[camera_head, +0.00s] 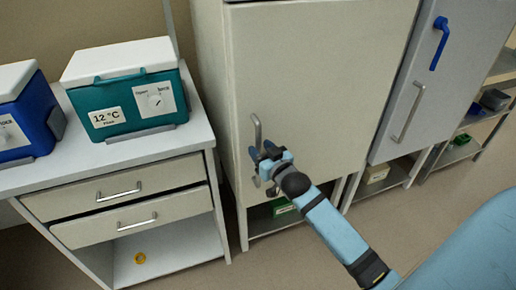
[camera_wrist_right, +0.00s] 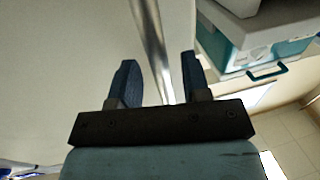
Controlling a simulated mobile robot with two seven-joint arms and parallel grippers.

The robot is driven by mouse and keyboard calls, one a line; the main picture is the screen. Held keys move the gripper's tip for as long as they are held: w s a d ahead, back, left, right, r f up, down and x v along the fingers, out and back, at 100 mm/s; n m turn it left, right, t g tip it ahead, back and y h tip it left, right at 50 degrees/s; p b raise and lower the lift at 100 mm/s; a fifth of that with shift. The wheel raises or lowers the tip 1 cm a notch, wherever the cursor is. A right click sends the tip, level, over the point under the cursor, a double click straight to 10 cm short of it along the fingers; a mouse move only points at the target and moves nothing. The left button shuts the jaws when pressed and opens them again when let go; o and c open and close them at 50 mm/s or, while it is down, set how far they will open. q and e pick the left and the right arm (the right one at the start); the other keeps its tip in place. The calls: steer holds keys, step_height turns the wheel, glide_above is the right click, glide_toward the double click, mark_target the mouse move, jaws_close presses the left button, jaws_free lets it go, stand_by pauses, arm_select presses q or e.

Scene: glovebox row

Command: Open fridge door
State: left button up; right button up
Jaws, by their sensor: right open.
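A tall cream cabinet door, apparently the fridge door (camera_head: 305,75), stands shut in the middle of the head view. Its upright metal bar handle (camera_head: 256,130) is near the door's left edge. My right gripper (camera_head: 263,152) is at the lower part of this handle, its arm coming in from the lower right. In the right wrist view the gripper (camera_wrist_right: 158,78) is open, and the handle bar (camera_wrist_right: 152,40) runs between its two dark blue fingers, with gaps visible on both sides. My left gripper is out of view.
To the left, a drawer counter (camera_head: 126,178) carries a teal cooler box (camera_head: 128,98) and a blue one (camera_head: 22,120). To the right stands a grey cabinet (camera_head: 440,90) with a bar handle and blue lever. Open floor lies in front.

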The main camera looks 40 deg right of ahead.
steer(key=shift+w, duration=0.9)
steer(key=shift+c, duration=0.3)
jaws_close()
steer(key=shift+s, duration=0.1)
